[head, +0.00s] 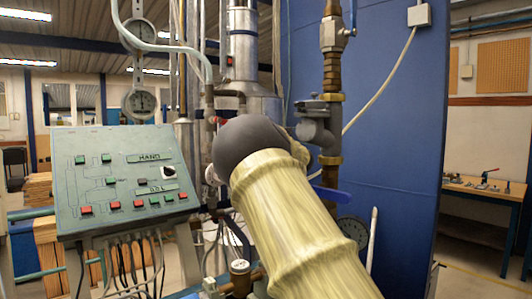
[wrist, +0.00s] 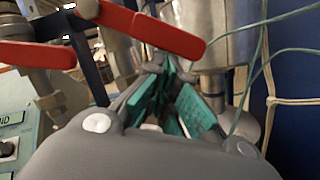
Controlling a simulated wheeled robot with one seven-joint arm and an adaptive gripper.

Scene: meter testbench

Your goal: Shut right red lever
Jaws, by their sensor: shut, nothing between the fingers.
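In the wrist view, a long red lever (wrist: 166,35) runs slanting from the top centre-left down to the right, just beyond my fingertips. A second red lever (wrist: 36,54) shows at the left edge, lying nearly level. My gripper (wrist: 170,75) has teal finger pads and is shut with nothing in it. Its tips are close below the right red lever; I cannot tell whether they touch it. In the head view my arm hides the gripper and most of the levers; only a small red part (head: 214,120) shows beside the pipes.
A control panel (head: 122,178) with red and green buttons stands to the left. Metal pipes and a valve (head: 318,125) with a blue handle (head: 331,197) rise near my arm. A blue wall (head: 390,100) is behind on the right. Thin cords hang right of my gripper in the wrist view.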

